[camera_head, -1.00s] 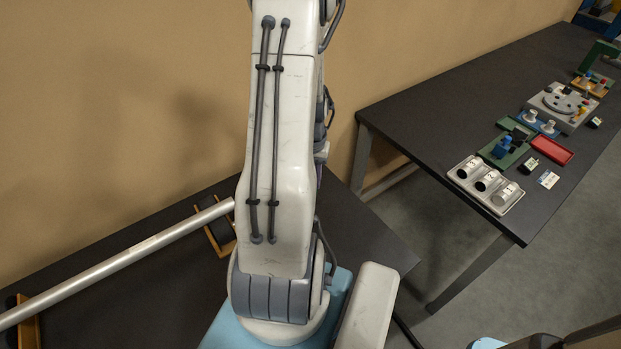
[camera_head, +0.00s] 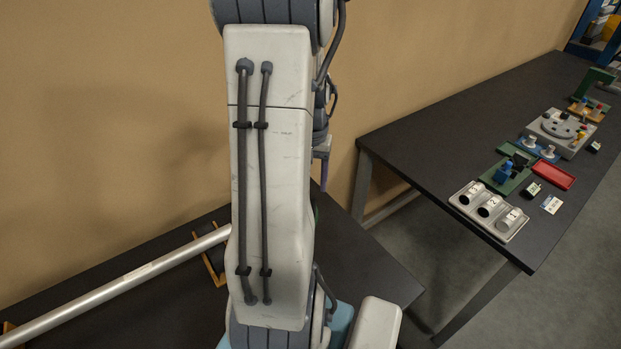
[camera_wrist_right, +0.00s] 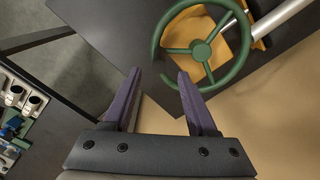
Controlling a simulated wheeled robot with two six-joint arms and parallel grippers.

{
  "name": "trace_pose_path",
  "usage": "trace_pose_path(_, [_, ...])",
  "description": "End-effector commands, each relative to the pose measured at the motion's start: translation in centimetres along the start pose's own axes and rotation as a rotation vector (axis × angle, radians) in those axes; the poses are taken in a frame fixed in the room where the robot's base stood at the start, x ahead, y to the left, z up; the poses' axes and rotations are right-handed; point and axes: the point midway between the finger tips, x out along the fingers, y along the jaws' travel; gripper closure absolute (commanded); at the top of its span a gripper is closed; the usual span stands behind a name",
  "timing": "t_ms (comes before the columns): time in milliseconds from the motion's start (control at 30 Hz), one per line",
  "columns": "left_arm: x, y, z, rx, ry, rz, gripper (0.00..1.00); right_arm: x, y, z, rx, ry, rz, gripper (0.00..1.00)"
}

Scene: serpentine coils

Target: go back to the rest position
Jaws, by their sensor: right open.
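My right arm (camera_head: 270,170) stands tall across the middle of the head view and hides much behind it. A bit of my right gripper (camera_head: 322,148) shows as a purple finger beside it. In the right wrist view my right gripper (camera_wrist_right: 158,80) is open, with nothing between its purple fingers. A green handwheel (camera_wrist_right: 203,49) shows past the fingertips. One finger overlaps its rim in the picture; I cannot tell the gap. My left gripper is not in view.
A silver pipe (camera_head: 120,281) rests on wooden supports (camera_head: 214,262) over the dark near table (camera_head: 150,315). A second dark table (camera_head: 430,130) at the right holds a grey tray with cups (camera_head: 490,208), a red tray (camera_head: 553,175) and several parts. Floor shows between the tables.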

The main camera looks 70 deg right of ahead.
Motion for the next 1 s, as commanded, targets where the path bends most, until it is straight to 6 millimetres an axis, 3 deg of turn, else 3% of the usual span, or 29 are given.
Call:
trace_pose_path(200, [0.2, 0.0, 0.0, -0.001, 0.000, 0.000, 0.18, -1.5, 0.0, 0.0, 0.000, 0.000, 0.000, 0.42])
trace_pose_path(767, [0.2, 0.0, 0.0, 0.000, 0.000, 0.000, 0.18, -1.5, -0.1, 0.0, -0.001, -0.001, 0.000, 0.42])
trace_pose_path(867, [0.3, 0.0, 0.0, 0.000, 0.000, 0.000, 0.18, -1.5, -1.1, 0.3, -0.032, 0.001, -0.001, 0.42])
trace_pose_path(1000, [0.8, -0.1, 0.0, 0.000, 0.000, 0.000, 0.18, -1.6, -5.9, 2.3, -0.185, 0.005, -0.007, 0.42])
